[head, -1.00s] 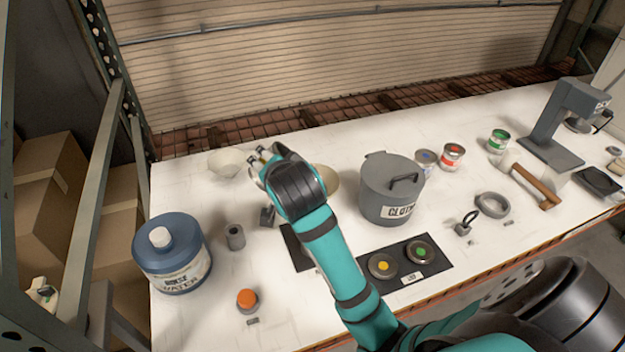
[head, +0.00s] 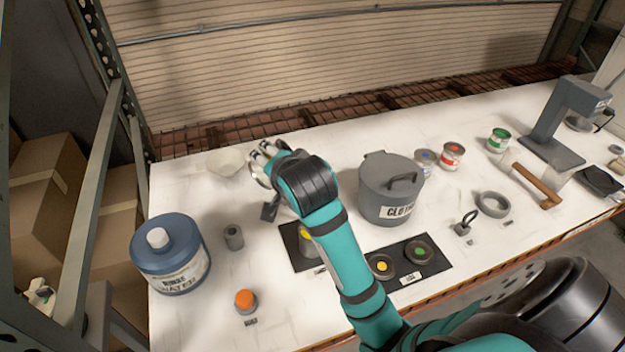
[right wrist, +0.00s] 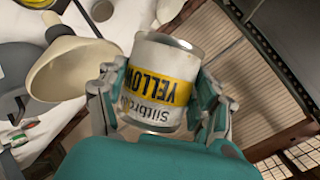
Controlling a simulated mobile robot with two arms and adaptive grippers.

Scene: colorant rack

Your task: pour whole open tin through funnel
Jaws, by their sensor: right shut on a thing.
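My right gripper (head: 264,158) is at the back left of the bench in the head view. In the right wrist view, my right gripper (right wrist: 160,105) is shut around a tin (right wrist: 160,85) with a yellow band reading YELLOW. Its lettering is inverted in that view, and the contents do not show. A cream funnel (right wrist: 70,75) is beside the tin in the wrist view, apart from it, its wide end towards the picture's bottom. My left gripper is not in view.
A grey lidded pot (head: 390,195) is right of my arm. A blue water container (head: 170,255) stands front left. Several small tins, including a red one (head: 452,156), stand farther right. A dark mat (head: 432,262) holds lids.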

